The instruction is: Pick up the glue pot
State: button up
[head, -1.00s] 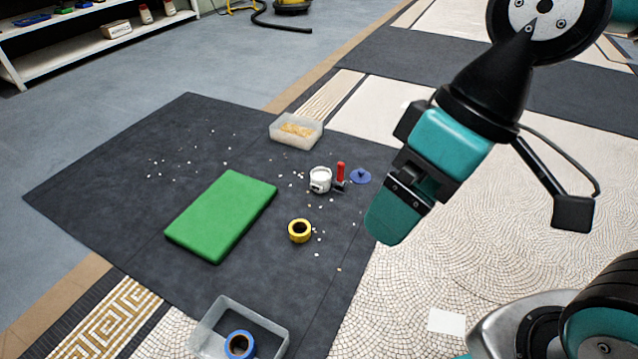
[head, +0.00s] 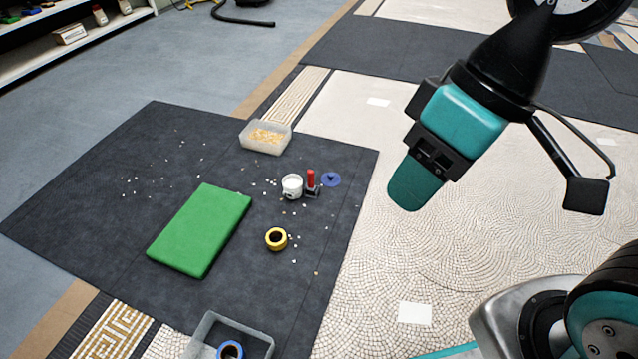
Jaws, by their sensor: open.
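The glue pot (head: 292,186) is a small white round pot. It stands on the dark mat (head: 120,160), close to the left of a red-handled tool (head: 311,181). My gripper (head: 415,187) hangs over the pale mosaic floor to the right of the mat in the head view, apart from the pot. It is open with nothing seen in it. One finger shows broadside and covers most of the gap between the fingers.
A blue disc-shaped item (head: 331,180) lies right of the red-handled tool. A yellow tape roll (head: 276,239), a green pad (head: 200,228) and a bin of pale chips (head: 265,137) are around the pot. A clear bin (head: 204,330) holds a blue roll (head: 230,350). Small tiles are scattered.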

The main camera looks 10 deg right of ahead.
aim_at(292, 183)
jog(key=z, duration=1.45)
jog(key=i, duration=1.25)
jog(key=u, duration=3.15)
jog(key=i, duration=0.5)
jog(key=u, duration=0.1)
